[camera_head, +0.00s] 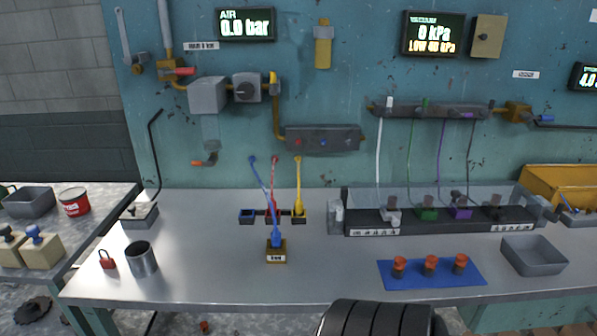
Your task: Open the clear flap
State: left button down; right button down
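A long see-through cover (358,199) stands along the front and top of a dark tray at the back right of the bench. Coloured fittings show through it, and I cannot tell whether it is hinged or shut. A smaller see-through piece (211,128) hangs on the wall below a grey box, above an orange-tipped lever. I cannot tell which of these is the clear flap. Neither gripper shows in this view. A dark ribbed part of mine is at the bottom edge, right of centre.
A blue mat (432,281) with orange-topped pieces, a grey bin (533,256), a metal cup (142,259) and a red padlock (108,261) are also there.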

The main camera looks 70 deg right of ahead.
aim_at(455, 194)
jog(key=z, duration=3.1)
jog(key=k+l+z, duration=0.1)
jog(key=l+z, duration=0.7)
jog(key=l, duration=0.15)
jog(key=k, duration=0.05)
